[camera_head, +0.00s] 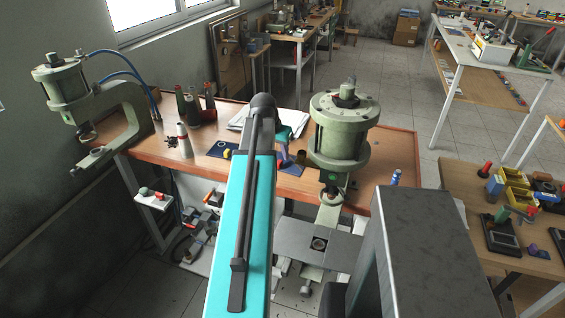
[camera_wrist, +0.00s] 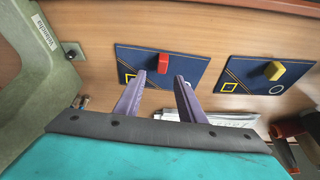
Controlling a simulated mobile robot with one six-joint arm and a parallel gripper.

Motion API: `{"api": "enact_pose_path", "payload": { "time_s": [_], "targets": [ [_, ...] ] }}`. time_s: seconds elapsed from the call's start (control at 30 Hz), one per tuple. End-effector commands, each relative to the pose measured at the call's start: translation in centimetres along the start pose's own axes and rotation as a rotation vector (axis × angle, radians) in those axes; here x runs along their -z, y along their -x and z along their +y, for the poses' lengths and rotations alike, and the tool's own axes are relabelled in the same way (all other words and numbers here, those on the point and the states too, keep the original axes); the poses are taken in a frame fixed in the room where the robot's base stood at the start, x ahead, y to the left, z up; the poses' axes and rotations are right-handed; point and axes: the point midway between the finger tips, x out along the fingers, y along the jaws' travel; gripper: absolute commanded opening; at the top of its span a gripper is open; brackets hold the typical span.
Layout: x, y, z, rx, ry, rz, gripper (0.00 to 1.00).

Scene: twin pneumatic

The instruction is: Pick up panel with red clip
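The panel with the red clip is a dark blue plate (camera_wrist: 190,68) lying on the wooden bench top in the wrist view. Its red clip (camera_wrist: 163,63) stands up near the middle, and a yellow square outline marks one corner. My gripper (camera_wrist: 160,78) is open, its two purple fingers spread, with the red clip appearing between and just beyond the tips. I cannot tell the remaining gap to it. In the head view my teal arm reaches over the bench, and the gripper (camera_head: 285,157) shows beside it.
A similar dark blue panel (camera_wrist: 245,76) with a yellow clip (camera_wrist: 275,70) lies to the right in the wrist view. A green pneumatic press (camera_head: 340,130) stands close right of my arm, another press (camera_head: 70,90) at left. Papers (camera_head: 290,121) lie behind.

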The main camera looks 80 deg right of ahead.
Motion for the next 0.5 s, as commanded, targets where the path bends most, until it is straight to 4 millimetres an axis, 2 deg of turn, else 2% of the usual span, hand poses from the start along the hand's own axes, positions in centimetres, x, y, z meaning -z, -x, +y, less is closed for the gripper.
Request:
{"api": "enact_pose_path", "payload": {
  "time_s": [0.5],
  "targets": [
    [0.0, -3.9, -0.2, -0.001, 0.0, -0.001, 0.36]
  ]
}}
